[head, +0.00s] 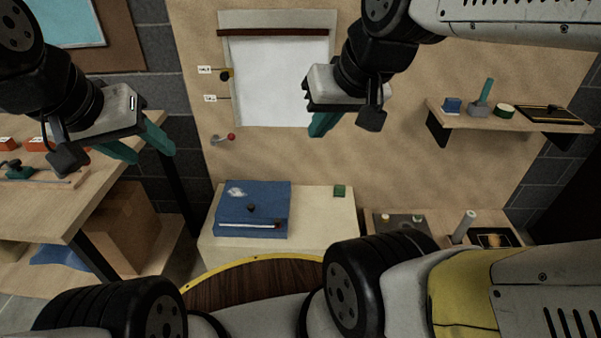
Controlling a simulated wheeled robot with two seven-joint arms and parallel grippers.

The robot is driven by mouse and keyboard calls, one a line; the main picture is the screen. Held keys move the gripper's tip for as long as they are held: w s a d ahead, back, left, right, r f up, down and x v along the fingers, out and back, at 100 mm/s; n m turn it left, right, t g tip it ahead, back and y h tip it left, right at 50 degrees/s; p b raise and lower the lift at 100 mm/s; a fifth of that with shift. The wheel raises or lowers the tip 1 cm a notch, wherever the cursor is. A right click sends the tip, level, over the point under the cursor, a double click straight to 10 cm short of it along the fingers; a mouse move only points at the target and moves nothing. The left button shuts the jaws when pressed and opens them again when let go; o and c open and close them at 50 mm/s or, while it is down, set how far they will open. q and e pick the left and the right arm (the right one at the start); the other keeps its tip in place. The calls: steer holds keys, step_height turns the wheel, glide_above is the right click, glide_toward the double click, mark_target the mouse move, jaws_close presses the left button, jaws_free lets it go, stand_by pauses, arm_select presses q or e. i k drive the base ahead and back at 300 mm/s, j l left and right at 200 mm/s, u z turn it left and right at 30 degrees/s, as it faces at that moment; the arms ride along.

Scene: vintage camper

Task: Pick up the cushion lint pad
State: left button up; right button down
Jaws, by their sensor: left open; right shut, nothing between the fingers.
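I cannot tell for sure which thing is the cushion lint pad. A small green block (339,191) lies on the right part of a cream cabinet top (320,220). A small blue block (452,105) stands on the wall shelf. My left gripper (152,154) is open, with teal fingers apart and empty, above and left of the cabinet. My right gripper (318,126) is shut and empty, in front of the wall panel, above the green block in the picture.
A workbench (35,215) stands at left. A red-tipped lever (226,137) sticks out from the wall. A low surface at right holds a pale cylinder (463,226).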

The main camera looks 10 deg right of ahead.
mark_target(339, 190)
steer(key=i+l, duration=0.25)
steer(key=l, duration=0.15)
steer(key=i+l+z, duration=0.1)
steer(key=i+l, duration=0.15)
steer(key=l, duration=0.2)
steer(key=i+l, duration=0.25)
steer(key=l, duration=0.15)
